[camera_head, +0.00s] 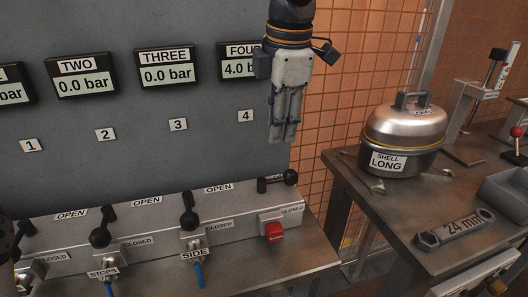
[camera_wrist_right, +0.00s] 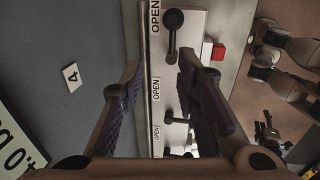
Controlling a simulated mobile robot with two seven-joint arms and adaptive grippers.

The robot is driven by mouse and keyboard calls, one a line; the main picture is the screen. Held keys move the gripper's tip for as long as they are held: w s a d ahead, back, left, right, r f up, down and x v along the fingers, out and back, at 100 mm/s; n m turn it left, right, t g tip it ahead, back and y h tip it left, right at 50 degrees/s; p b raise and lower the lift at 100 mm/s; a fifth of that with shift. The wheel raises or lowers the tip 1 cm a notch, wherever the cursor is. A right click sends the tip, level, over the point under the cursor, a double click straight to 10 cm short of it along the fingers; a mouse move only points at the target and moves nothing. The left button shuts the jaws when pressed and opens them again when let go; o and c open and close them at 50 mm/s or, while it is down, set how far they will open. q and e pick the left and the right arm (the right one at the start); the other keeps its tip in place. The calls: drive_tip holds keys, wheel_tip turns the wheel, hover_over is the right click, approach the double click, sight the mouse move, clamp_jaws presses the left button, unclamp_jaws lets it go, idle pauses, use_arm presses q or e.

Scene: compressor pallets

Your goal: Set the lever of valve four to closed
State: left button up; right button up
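Valve four's lever (camera_head: 277,182) is black, with a round knob at its right end. It lies sideways along the top of the grey valve block, at the back, away from the CLOSED label (camera_head: 292,210). In the right wrist view the lever (camera_wrist_right: 171,36) lies beside an OPEN label (camera_wrist_right: 155,16). Gauge FOUR (camera_head: 238,66) reads 4.0 bar and is partly covered by my right gripper. My right gripper (camera_head: 284,138) hangs fingers down above the lever, apart from it. In the right wrist view its two fingers are wide apart and empty. My left gripper does not show clearly.
A red button (camera_head: 274,231) sits on the block's front near valve four. Levers for valves two (camera_head: 101,230) and three (camera_head: 188,212) stand to the left. At right, a bench holds a metal pot (camera_head: 403,140) and a wrench (camera_head: 455,229). The grey gauge wall (camera_head: 200,130) rises behind.

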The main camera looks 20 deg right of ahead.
sight(275, 179)
wheel_tip(275, 179, down, 11)
drive_tip(key=shift+s+a+r, duration=0.1)
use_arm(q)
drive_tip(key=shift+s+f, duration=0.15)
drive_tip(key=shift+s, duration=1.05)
use_arm(e)
drive_tip(key=shift+c, duration=0.6)
clamp_jaws()
